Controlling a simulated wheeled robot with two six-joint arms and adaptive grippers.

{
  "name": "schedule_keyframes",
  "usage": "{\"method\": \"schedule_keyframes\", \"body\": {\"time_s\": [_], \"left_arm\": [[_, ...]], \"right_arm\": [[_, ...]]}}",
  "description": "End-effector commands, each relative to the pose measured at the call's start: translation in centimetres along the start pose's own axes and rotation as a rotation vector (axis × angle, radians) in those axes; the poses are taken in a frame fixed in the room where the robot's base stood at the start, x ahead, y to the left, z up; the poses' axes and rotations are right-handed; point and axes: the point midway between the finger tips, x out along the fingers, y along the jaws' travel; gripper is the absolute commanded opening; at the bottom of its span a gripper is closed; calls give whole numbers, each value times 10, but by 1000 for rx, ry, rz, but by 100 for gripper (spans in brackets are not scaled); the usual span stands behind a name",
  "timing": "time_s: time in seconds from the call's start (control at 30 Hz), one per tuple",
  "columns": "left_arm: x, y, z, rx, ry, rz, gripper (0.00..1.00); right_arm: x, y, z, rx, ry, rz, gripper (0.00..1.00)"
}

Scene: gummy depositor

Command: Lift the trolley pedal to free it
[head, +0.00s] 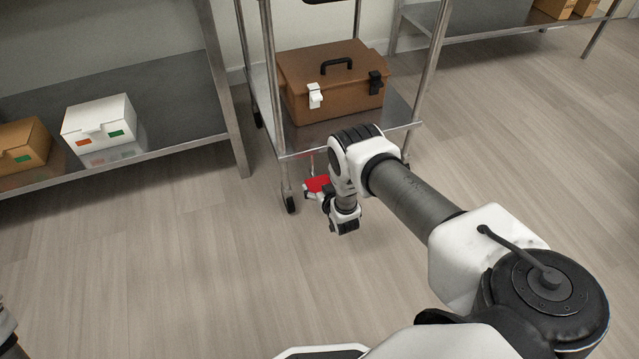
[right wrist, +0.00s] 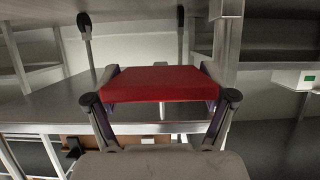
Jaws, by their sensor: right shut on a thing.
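The trolley (head: 350,131) is a metal frame with a lower shelf and small black wheels. Its red pedal (head: 317,184) sits low at the front, below the shelf edge. In the right wrist view the red pedal (right wrist: 161,84) fills the middle, between the two fingers. My right gripper (head: 318,190) is shut on the pedal, one finger at each side; it also shows in the right wrist view (right wrist: 161,100). My left gripper is not in view; only a bit of my left arm shows at the lower left edge.
A brown toolbox (head: 333,84) with a black handle stands on the trolley shelf. A metal rack (head: 168,122) at the left holds a white box (head: 99,121) and a brown box (head: 22,147). Another rack (head: 500,33) stands at the back right. The floor in front is clear.

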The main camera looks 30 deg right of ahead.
Motion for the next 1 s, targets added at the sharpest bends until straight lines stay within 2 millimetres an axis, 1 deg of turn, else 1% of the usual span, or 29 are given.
{"method": "schedule_keyframes", "body": {"time_s": [0.1,0.13,0.17,0.2,0.53,0.63,0.77,0.9,1.0], "left_arm": [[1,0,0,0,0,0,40],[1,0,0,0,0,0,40],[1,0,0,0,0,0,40],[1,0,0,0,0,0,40],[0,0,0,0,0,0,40],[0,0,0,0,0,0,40],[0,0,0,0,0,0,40],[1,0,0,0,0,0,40],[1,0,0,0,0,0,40]], "right_arm": [[1,0,-2,1,6,0,20],[1,0,-2,1,7,0,86],[1,0,-2,1,7,0,97],[1,0,-2,1,7,0,100],[0,0,-1,0,5,0,100],[-7,0,0,0,3,0,100],[-31,0,0,1,1,0,100],[-69,0,0,1,0,0,100],[-93,0,0,1,1,0,100]]}}
